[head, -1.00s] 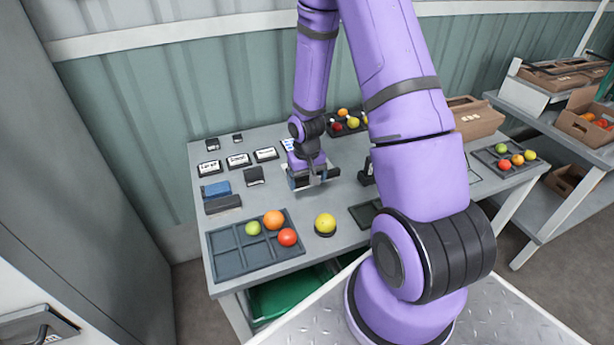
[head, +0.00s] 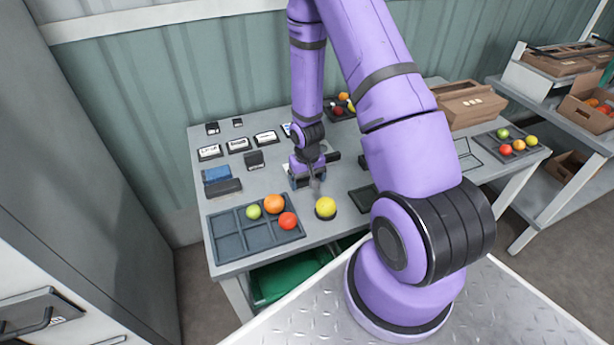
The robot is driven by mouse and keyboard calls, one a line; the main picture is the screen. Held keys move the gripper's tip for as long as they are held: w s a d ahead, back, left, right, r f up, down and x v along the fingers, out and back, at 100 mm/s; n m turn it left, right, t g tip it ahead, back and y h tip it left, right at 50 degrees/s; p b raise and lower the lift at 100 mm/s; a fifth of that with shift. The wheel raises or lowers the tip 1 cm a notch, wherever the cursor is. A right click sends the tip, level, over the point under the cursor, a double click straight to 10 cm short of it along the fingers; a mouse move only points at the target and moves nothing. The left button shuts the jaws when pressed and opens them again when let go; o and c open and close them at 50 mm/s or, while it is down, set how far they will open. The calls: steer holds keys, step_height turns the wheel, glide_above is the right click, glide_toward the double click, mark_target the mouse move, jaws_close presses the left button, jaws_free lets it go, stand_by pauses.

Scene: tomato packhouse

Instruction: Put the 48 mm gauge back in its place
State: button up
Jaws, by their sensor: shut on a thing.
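My gripper (head: 308,184) is low over the middle of the grey table, just behind and left of a yellow tomato. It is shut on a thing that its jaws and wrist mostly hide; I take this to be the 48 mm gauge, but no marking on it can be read. I cannot tell whether it touches the table. Several dark blocks with white labels, such as the left one (head: 209,152), stand in a row at the back left. Their labels are too small to read. A dark block (head: 254,160) stands in front of the row.
The yellow tomato (head: 325,207) sits close by on a dark round base. A divided tray (head: 228,243) with several tomatoes is at the front left. A blue-topped item (head: 217,174) lies at the left. A cardboard box (head: 468,105) and another tray (head: 520,153) are at the right.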

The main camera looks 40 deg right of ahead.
steer(key=shift+f, duration=0.4)
stand_by(0.7)
steer(key=o, duration=0.7)
steer(key=shift+r, duration=3.5)
